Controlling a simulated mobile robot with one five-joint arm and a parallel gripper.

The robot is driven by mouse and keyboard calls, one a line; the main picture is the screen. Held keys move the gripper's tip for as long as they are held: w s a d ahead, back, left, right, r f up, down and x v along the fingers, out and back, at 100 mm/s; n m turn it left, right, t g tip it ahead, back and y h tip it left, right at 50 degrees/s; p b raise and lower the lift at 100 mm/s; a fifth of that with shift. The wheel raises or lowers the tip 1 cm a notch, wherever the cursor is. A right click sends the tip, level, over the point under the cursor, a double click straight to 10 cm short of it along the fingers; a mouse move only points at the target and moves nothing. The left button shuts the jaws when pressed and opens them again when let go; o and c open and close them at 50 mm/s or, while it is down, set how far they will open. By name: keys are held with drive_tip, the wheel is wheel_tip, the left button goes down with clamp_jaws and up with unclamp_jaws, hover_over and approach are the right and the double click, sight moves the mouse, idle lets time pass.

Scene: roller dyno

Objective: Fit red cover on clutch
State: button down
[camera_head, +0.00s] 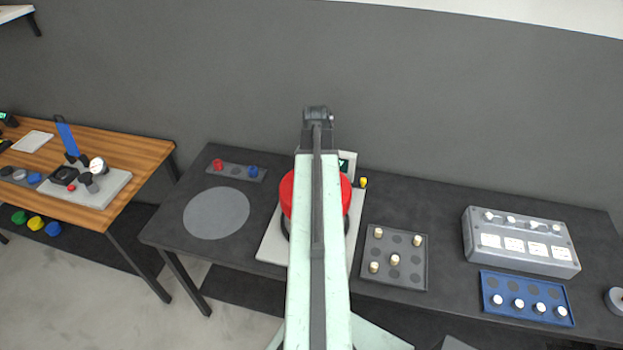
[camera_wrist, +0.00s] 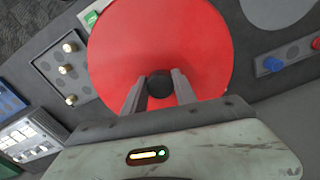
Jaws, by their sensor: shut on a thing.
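The red cover (camera_wrist: 125,55) is a round disc with a black knob (camera_wrist: 159,84) at its middle. My gripper (camera_wrist: 159,92) is shut on that knob in the wrist view. In the head view the red cover (camera_head: 286,192) shows on both sides of my arm, over the pale base plate (camera_head: 272,245). A dark round part (camera_head: 285,228), likely the clutch, shows just under its edge. Most of it is hidden by the cover and my arm. I cannot tell whether the cover touches it.
A grey disc mark (camera_head: 216,214) lies bare on the dark table at left. A strip with red and blue knobs (camera_head: 236,170) is behind it. A peg tray (camera_head: 396,258) stands close on the right, with a grey box (camera_head: 521,242) and blue tray (camera_head: 525,298) farther right.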

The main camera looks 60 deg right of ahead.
wheel_tip(320, 180, down, 6)
drive_tip(key=b, duration=0.6)
drive_tip(key=shift+f, duration=0.2)
drive_tip(key=shift+f+b, duration=2.8)
drive_tip(key=shift+b, duration=0.2)
drive_tip(key=c, duration=0.9)
unclamp_jaws()
drive_tip(key=shift+r, duration=0.1)
drive_tip(key=o, duration=0.4)
drive_tip(key=shift+a, duration=0.1)
